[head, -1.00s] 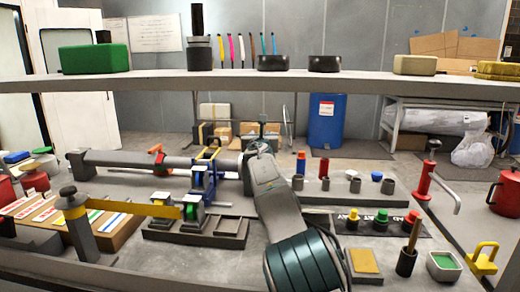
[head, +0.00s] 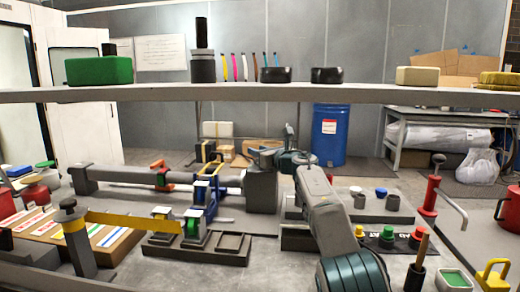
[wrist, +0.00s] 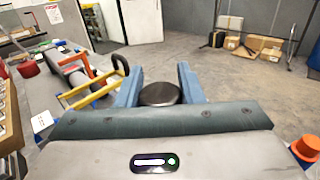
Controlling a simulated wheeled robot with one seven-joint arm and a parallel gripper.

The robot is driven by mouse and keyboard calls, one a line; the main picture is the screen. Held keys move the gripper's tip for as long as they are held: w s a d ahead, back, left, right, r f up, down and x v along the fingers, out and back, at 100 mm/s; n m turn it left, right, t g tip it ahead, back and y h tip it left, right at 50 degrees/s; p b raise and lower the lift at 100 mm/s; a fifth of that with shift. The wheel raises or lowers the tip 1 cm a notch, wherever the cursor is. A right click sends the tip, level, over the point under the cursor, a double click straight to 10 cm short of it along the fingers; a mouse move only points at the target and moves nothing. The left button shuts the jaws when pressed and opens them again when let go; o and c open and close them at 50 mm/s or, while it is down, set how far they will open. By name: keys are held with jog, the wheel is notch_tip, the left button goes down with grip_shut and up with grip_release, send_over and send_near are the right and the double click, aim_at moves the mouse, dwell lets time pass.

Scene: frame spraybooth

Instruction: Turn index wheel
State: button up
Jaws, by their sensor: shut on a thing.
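A dark round disc (wrist: 159,95), which looks like the index wheel, sits between my blue fingers in the wrist view. My gripper (wrist: 159,84) is shut on it, with one finger at each side. In the head view my gripper (head: 288,148) is at the top right of a grey block (head: 262,190) at the right end of a long horizontal grey cylinder (head: 125,176). The wheel cannot be clearly made out there. Any marks on the wheel are too small to read.
A shelf (head: 230,95) crosses the head view above the bench. A blue-framed clamp (head: 210,195) and an orange-red clamp (head: 161,178) stand left of the grey block. Colored knobs (head: 387,233) and grey cups (head: 392,202) stand to the right of my arm.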

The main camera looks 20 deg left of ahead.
jog(key=shift+s+a, duration=0.1)
jog(key=shift+a, duration=0.1)
jog(key=o, duration=0.9)
jog(key=shift+s+a, duration=0.1)
jog(key=shift+a, duration=0.05)
jog(key=shift+o, duration=0.2)
jog(key=shift+d, duration=0.25)
jog(key=shift+s+d+f+b, duration=0.1)
jog(key=shift+d+b, duration=0.45)
jog(key=shift+b, duration=0.05)
jog(key=b+v, duration=0.4)
jog(key=v, duration=0.8)
jog(key=shift+d, duration=0.25)
jog(key=shift+s, duration=0.2)
